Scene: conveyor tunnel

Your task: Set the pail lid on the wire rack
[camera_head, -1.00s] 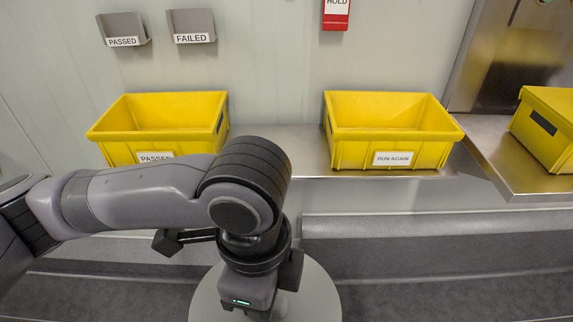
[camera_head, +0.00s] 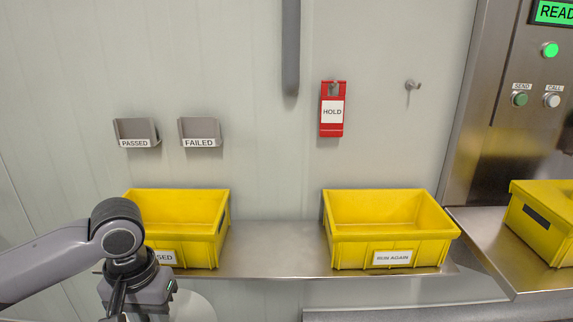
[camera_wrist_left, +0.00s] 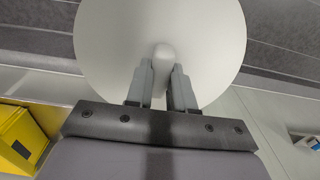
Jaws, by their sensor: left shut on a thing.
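The pail lid is a round, pale grey disc with a small knob, filling the upper middle of the left wrist view (camera_wrist_left: 110,40). My left gripper (camera_wrist_left: 162,70) is shut on its knob. In the head view only a pale edge of the lid (camera_head: 197,308) shows at the bottom, behind my left wrist, and the fingertips are out of sight. My right gripper is not in view. I see no wire rack in these frames.
Yellow crates marked PASSED (camera_head: 195,250) and RUN AGAIN (camera_head: 345,252) stand on a steel shelf (camera_head: 275,265) with bare room between them. Another yellow crate (camera_head: 545,235) sits at right, beside a panel with a lit green lamp (camera_head: 550,49). A red HOLD tag (camera_head: 332,130) hangs on the wall.

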